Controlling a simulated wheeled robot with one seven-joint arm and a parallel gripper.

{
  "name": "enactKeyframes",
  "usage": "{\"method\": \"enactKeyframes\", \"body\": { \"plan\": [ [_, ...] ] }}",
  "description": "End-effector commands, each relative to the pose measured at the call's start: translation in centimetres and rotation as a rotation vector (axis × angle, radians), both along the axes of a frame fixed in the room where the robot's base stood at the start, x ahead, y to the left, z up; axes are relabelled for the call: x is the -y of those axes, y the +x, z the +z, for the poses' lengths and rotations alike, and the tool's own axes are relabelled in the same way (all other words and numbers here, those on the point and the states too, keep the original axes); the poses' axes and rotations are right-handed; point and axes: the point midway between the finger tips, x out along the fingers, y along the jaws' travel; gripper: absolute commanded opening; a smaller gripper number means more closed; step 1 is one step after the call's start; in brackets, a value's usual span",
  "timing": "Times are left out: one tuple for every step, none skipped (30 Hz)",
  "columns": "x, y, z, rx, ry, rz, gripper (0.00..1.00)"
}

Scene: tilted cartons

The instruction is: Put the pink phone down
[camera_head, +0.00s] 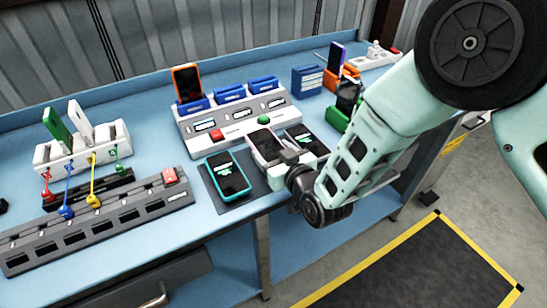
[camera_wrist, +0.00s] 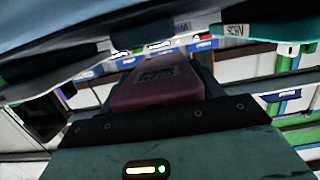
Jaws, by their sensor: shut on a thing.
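The pink phone (camera_head: 264,142) shows in the head view with its dark screen up, above the front part of the bench in front of the grey dock. My gripper (camera_head: 283,158) is shut on its near right end. In the wrist view the phone (camera_wrist: 155,90) sticks out from between the jaws, its body dark pink. Whether its underside touches the surface below is hidden.
A teal phone (camera_head: 228,174) lies on a dark mat (camera_head: 210,190) to the left. Another phone (camera_head: 305,140) lies just right. The grey dock (camera_head: 215,125) with an orange phone (camera_head: 186,82) stands behind. A grey slotted rack (camera_head: 100,228) lies left.

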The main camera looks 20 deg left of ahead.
Motion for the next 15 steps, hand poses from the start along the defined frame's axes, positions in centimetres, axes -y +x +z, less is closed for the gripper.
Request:
{"method": "enactKeyframes", "body": {
  "plan": [
    [0.1, -0.1, -0.8, -0.003, -0.003, 0.0, 0.37],
    [0.0, -0.1, -1.1, -0.002, -0.002, 0.0, 0.37],
    [0.0, 0.0, -1.6, -0.002, -0.002, 0.0, 0.37],
    [0.0, 0.0, -2.0, -0.001, -0.002, 0.0, 0.37],
    [0.0, 0.0, -2.2, -0.001, -0.001, 0.0, 0.37],
    [0.0, 0.0, -2.5, 0.0, 0.0, 0.0, 0.37],
    [0.0, 0.0, -2.6, 0.0, 0.0, 0.0, 0.37],
    [0.0, 0.0, -2.6, 0.0, 0.0, 0.0, 0.37],
    [0.0, 0.0, -2.6, 0.001, 0.001, 0.0, 0.37],
    [0.0, 0.0, -2.6, 0.001, 0.001, 0.0, 0.37],
    [0.0, 0.0, -2.6, 0.001, 0.001, 0.0, 0.37],
    [0.0, 0.0, -2.6, 0.001, 0.001, 0.0, 0.37],
    [0.0, 0.0, -2.6, 0.001, 0.001, 0.0, 0.37],
    [0.0, 0.0, -2.6, 0.0, 0.0, 0.0, 0.37],
    [0.0, 0.0, -2.7, 0.0, 0.0, 0.0, 0.37]
  ]
}}
